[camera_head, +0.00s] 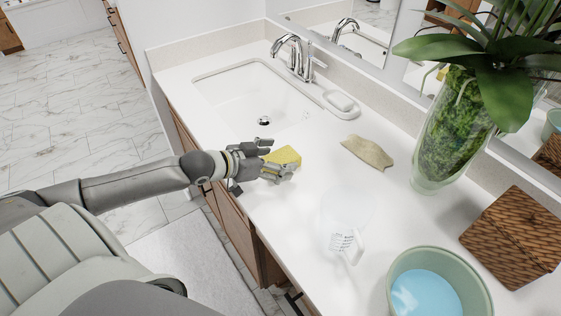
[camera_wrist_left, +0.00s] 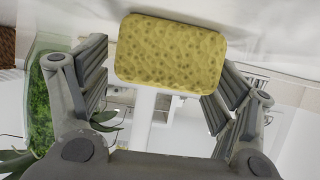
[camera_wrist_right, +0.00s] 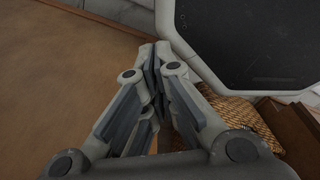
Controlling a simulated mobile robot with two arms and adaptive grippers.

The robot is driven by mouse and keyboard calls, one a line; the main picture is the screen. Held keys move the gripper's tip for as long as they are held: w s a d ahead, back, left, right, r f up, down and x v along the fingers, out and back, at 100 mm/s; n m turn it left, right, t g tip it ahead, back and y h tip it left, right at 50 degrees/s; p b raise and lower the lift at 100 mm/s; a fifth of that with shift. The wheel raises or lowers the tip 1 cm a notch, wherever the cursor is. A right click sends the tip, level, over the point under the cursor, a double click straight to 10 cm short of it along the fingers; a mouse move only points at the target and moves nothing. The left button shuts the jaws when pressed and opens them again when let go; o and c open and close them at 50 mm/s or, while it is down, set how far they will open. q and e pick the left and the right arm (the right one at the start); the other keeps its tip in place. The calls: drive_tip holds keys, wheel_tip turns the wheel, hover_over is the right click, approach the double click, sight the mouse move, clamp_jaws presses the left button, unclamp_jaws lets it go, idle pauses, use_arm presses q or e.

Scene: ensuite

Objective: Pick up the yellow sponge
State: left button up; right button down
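The yellow sponge (camera_head: 285,156) lies on the white counter in front of the sink. My left gripper (camera_head: 270,157) reaches in low over the counter, with its fingers spread on either side of the sponge's near end. In the left wrist view the sponge (camera_wrist_left: 170,55) shows between the fingertips of the left gripper (camera_wrist_left: 165,75). The left finger there stands slightly apart from it; contact on the right cannot be told. My right gripper (camera_wrist_right: 158,65) shows only in its wrist view, with its fingers together and nothing seen between them.
The sink (camera_head: 255,100) and faucet (camera_head: 297,58) are behind the sponge. A soap dish (camera_head: 341,104), beige cloth-like piece (camera_head: 368,152), clear measuring jug (camera_head: 343,225), plant vase (camera_head: 450,130), green bowl (camera_head: 470,290) and woven box (camera_head: 515,235) stand to the right.

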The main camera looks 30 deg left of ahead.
use_arm(q)
drive_tip(key=c, duration=0.8)
drive_tip(key=shift+c, duration=0.2)
drive_tip(key=shift+r, duration=0.1)
drive_tip(key=shift+r, duration=0.7)
drive_tip(key=s+d+r+p, duration=0.2)
drive_tip(key=s+r+p, duration=0.1)
drive_tip(key=s+r, duration=0.2)
drive_tip(key=s+d+r+p, duration=0.3)
drive_tip(key=s+r, duration=0.3)
drive_tip(key=s, duration=0.2)
drive_tip(key=shift+d+r+p, duration=0.25)
drive_tip(key=shift+d+p, duration=0.05)
drive_tip(key=shift+p, duration=0.45)
